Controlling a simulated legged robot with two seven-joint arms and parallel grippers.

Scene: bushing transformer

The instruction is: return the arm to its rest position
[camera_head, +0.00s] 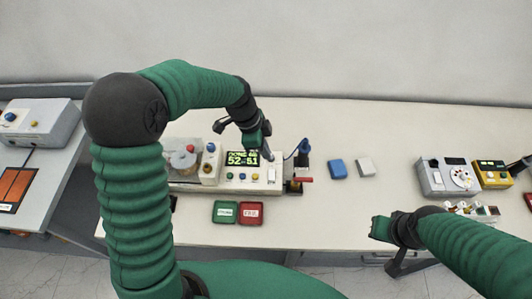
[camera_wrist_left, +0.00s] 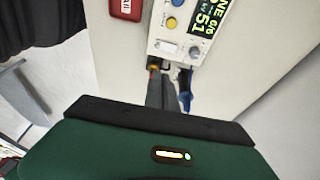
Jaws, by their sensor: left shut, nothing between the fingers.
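My left arm comes in from the left and bends over the table. Its left gripper (camera_head: 267,154) is shut and empty, over the right part of the tester with the lit green display (camera_head: 241,158). In the left wrist view the fingers (camera_wrist_left: 161,92) are together, pointing at the panel's lower edge, with nothing between them; contact with the panel cannot be told. My right gripper (camera_head: 382,228) is over the front edge of the table, low at the right; its fingers are too unclear to read.
A grey meter (camera_head: 447,177) and a yellow meter (camera_head: 493,174) stand at right. The table centre is mostly clear.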

